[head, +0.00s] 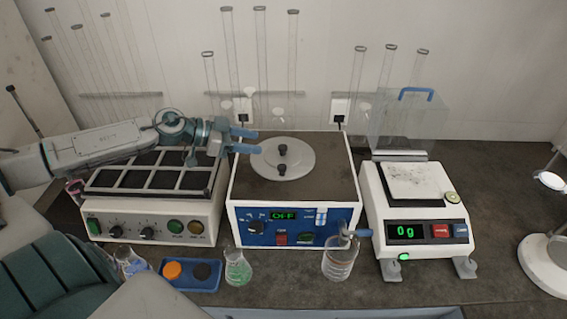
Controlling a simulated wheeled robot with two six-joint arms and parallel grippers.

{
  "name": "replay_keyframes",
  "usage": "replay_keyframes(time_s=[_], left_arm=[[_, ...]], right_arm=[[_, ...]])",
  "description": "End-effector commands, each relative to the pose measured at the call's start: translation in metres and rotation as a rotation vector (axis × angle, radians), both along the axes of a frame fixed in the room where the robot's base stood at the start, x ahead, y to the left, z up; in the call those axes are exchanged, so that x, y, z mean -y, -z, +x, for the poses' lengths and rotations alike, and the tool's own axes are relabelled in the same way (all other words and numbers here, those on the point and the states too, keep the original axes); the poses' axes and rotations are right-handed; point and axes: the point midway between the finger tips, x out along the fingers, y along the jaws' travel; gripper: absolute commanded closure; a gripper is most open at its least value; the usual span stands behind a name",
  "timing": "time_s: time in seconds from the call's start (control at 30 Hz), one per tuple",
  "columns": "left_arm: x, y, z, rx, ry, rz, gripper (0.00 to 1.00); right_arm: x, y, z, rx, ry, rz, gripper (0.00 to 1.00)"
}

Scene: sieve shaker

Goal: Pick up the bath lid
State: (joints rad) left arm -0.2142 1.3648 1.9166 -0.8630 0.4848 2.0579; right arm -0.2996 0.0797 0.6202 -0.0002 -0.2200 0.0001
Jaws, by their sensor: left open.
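The bath lid (300,158) is a round light-grey disc lying flat on top of the white and blue bath unit (330,172). Two small black knobs stand up from it, one behind the other. My left gripper (246,141) has blue fingertips and is open and empty. It reaches in from the left above the heating block and points right toward the lid. Its tips are just left of the lid's far knob in the picture and appear apart from it. My right gripper is not in view.
A heating block (150,207) stands left of the bath, a balance (415,215) reading 0 g to its right. A blue tray (190,286), a flask (237,268) and a beaker (339,262) stand in front. Tall glass cylinders (262,65) stand behind.

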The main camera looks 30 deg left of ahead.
Motion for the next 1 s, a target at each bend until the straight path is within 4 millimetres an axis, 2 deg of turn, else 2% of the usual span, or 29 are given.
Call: replay_keyframes(time_s=[0.2, 0.43, 0.67, 1.0], left_arm=[[0.009, 0.006, 0.009, 0.006, 0.003, -0.003, 0.52], [0.013, 0.008, 0.015, -0.001, -0.009, 0.005, 0.52], [0.016, 0.008, 0.018, -0.002, -0.009, 0.003, 0.52], [0.036, 0.016, 0.032, 0.0, -0.01, 0.0, 0.52]], right_arm=[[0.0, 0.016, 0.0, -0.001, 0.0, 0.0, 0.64], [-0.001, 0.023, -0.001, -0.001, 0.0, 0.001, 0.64], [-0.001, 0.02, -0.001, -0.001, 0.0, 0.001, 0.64], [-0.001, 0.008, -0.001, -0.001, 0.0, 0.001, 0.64]])
